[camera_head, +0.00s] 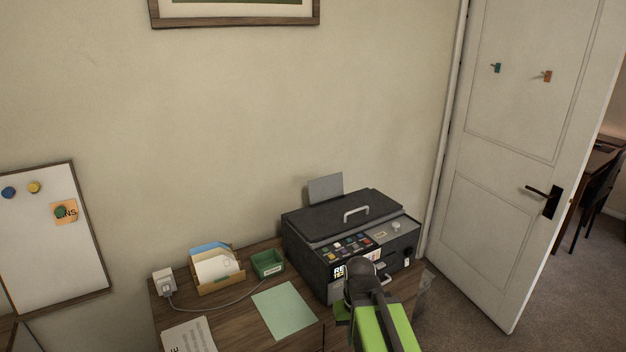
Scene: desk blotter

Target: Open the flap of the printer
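A dark grey printer (312,262) stands on the wooden desk, right of centre in the head view. Its flap (335,220) is the dark top lid with a light grey bar handle (356,213). The flap lies down over the body, with a pale strip along its front edge. My gripper (361,270) is at the end of my green and dark arm, in front of the printer's front face and below the handle in the picture. It hides part of that face. Its fingers do not show clearly, and I cannot tell whether it touches the printer.
A green sheet (285,310), a small green box (268,264), a wooden letter holder (222,282) and a white plug block (164,281) with a cable are left of the printer. A white door (520,180) stands at right. The wall is close behind the desk.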

